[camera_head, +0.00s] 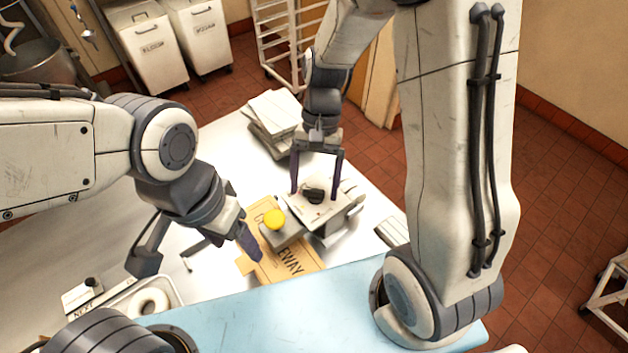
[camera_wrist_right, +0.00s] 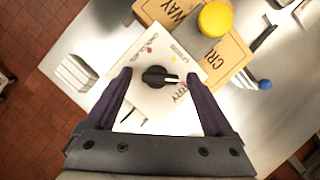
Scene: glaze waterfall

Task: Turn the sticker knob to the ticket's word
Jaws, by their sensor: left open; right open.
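The sticker knob (camera_head: 313,195) is black and sits on a white machine's top plate (camera_head: 330,208). My left gripper (camera_head: 198,252) is open and empty left of the machine. I cannot identify the ticket's word.
A yellow button (camera_head: 274,219) stands on a grey block beside the machine. Flat brown cardboard (camera_head: 292,262) with partly hidden lettering lies beneath. A tray (camera_head: 175,295) holding a white ring and a small box marked "NEXT" (camera_head: 82,295) are at lower left. White boxes (camera_head: 273,108) are stacked behind.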

